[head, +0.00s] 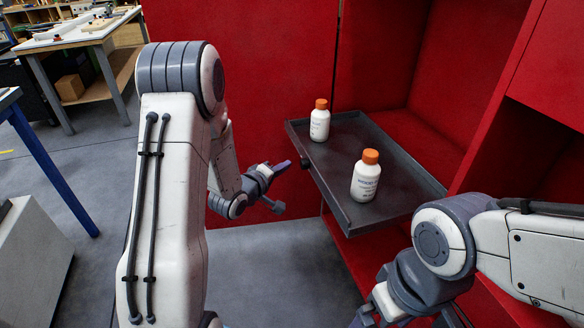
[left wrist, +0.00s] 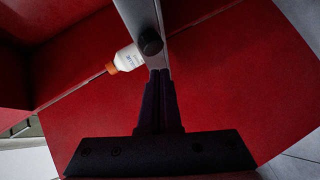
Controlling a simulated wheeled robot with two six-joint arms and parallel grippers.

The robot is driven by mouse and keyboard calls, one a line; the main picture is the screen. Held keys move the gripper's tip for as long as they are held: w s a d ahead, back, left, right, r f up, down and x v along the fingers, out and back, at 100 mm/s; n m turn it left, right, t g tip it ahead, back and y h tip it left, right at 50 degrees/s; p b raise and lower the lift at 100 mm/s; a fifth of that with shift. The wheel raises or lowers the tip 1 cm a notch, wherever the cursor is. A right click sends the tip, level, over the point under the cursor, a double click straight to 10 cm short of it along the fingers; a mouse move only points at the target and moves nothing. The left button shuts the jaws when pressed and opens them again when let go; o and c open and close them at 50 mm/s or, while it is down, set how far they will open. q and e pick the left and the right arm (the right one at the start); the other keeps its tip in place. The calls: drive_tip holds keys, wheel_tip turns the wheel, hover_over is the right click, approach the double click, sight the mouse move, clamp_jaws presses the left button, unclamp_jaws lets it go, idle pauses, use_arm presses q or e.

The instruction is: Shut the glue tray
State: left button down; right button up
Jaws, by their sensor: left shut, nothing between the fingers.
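The glue tray (head: 345,205) is a dark grey, shallow tray standing out of a red cabinet (head: 240,80). A round black knob (head: 305,163) sits on its front edge. The knob also shows large in the left wrist view (left wrist: 150,42), just beyond my fingertips. Two white bottles with orange caps stand upright on the tray, one at the back left (head: 320,122) and one nearer the middle (head: 366,178). My left gripper (head: 288,164) is shut and empty, its tips pointing at the knob. I cannot tell if they touch it. My right gripper's fingers are out of view.
My right arm bends close in front of the tray's near right corner. An open red compartment (head: 540,155) lies right of the tray. A workbench (head: 85,38) stands at the back left. The grey floor (head: 270,265) in front of the cabinet is clear.

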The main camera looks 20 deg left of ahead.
use_arm(q)
drive_tip(key=s+a+f+n+t+b, duration=0.1)
drive_tip(key=a+f+n+t+b, duration=0.1)
drive_tip(key=a+f+n+t, duration=0.3)
drive_tip(key=g, duration=0.2)
approach(298, 146)
drive_tip(key=w+a, duration=0.3)
drive_tip(key=w+d, duration=0.1)
drive_tip(key=d, duration=0.1)
drive_tip(key=w+d, duration=0.1)
drive_tip(key=shift+w+f+m+b, duration=0.3)
drive_tip(key=shift+w+d, duration=0.3)
drive_tip(key=shift+d, duration=0.05)
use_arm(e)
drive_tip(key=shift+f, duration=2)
